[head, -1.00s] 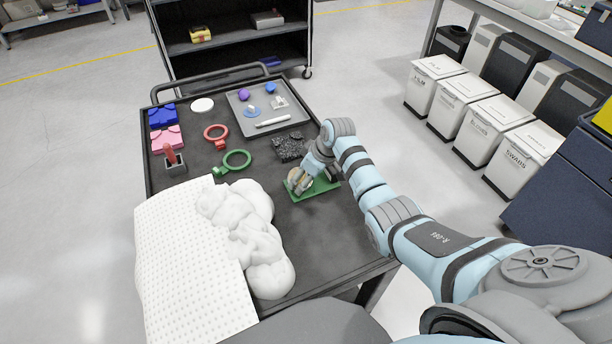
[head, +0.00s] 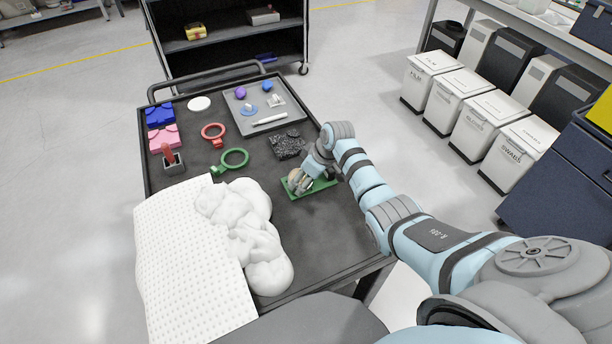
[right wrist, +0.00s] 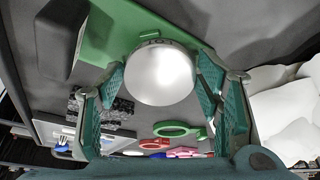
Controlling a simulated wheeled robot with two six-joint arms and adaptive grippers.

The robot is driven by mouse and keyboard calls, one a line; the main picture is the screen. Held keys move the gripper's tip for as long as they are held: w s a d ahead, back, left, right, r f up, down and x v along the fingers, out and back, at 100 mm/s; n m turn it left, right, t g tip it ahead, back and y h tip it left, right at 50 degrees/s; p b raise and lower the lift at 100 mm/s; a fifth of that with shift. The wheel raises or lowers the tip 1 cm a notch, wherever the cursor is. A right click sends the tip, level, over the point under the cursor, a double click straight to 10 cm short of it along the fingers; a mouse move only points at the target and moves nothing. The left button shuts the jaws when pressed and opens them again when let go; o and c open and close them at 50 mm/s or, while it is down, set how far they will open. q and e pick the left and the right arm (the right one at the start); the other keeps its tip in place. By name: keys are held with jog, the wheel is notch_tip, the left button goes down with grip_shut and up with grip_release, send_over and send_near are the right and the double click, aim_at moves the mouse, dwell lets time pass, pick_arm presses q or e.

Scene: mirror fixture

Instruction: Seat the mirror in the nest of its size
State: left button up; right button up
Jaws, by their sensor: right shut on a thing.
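My right gripper (head: 300,187) is low over the green plate (head: 322,188) on the cart, towards the right edge. In the right wrist view its teal fingers (right wrist: 160,100) stand on either side of a round, silvery mirror (right wrist: 160,72), and it is shut on the mirror. The mirror's face is towards the wrist camera, with the green plate behind it. Part of a marking shows at the mirror's upper rim. The nests are hard to make out under the hand, and I cannot tell whether the mirror touches the plate. My left gripper is not in view.
A red ring (head: 213,131) and a green ring (head: 235,158) lie left of the plate. A dark textured pad (head: 287,146) and a grey tray (head: 268,125) lie behind it. A white lumpy heap (head: 245,225) and a dotted white sheet (head: 185,260) fill the front left.

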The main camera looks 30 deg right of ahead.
jog(key=shift+f, duration=0.1)
dwell(0.3)
jog(key=shift+f, duration=0.1)
jog(key=shift+s+f, duration=0.1)
jog(key=shift+s, duration=0.1)
jog(key=shift+f, duration=0.15)
jog(key=shift+c, duration=1.4)
jog(key=shift+s+a+f+b, duration=0.1)
jog(key=shift+s+f+b, duration=0.1)
jog(key=shift+f+b, duration=0.2)
grip_shut()
jog(key=o, duration=1.8)
grip_release()
jog(key=shift+w, duration=0.1)
jog(key=shift+w+d, duration=0.2)
jog(key=shift+w, duration=0.05)
